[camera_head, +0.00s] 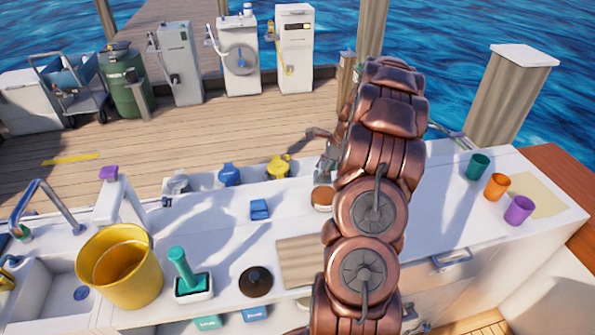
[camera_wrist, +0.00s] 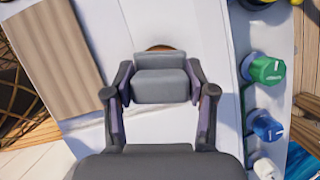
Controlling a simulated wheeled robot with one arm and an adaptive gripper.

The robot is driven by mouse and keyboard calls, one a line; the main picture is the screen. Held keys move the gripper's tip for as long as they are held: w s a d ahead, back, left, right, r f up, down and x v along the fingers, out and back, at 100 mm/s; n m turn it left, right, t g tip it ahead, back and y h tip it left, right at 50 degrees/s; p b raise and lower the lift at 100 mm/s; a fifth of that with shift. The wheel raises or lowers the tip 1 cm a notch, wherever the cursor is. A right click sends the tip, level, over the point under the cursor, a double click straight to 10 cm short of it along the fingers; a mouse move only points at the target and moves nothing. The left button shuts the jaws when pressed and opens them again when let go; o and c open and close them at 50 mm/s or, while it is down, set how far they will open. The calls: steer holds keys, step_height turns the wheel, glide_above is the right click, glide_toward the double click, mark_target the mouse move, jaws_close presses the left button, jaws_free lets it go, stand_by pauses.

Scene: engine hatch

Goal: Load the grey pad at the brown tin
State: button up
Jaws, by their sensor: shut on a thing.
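The grey pad (camera_wrist: 160,82) is a small block with rounded edges. My gripper (camera_wrist: 161,92) is shut on it, with one finger at each side. The brown tin (camera_head: 322,197) stands on the white counter, left of my arm, in the head view. In the wrist view only a thin arc of the tin's brown round top (camera_wrist: 160,47) shows past the pad, which hides the rest. The pad lies over or beside the tin; I cannot tell whether they touch. In the head view my arm hides most of my gripper.
A wooden board (camera_head: 302,262) lies near the tin. A blue block (camera_head: 260,210), dark disc (camera_head: 256,281), teal-handled tool (camera_head: 183,270) and yellow bucket (camera_head: 120,265) stand leftward. Green (camera_wrist: 266,69) and blue (camera_wrist: 266,127) knobs line the counter edge. Coloured cups (camera_head: 496,187) stand right.

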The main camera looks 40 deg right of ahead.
steer(key=shift+s+d+m, duration=0.35)
steer(key=shift+d+m, duration=0.05)
steer(key=shift+d, duration=0.1)
steer(key=shift+f, duration=0.2)
steer(key=shift+f+b, duration=1.5)
steer(key=shift+f, duration=1.3)
steer(key=shift+f, duration=0.55)
steer(key=shift+r+p, duration=1.6)
steer(key=shift+r, duration=1.95)
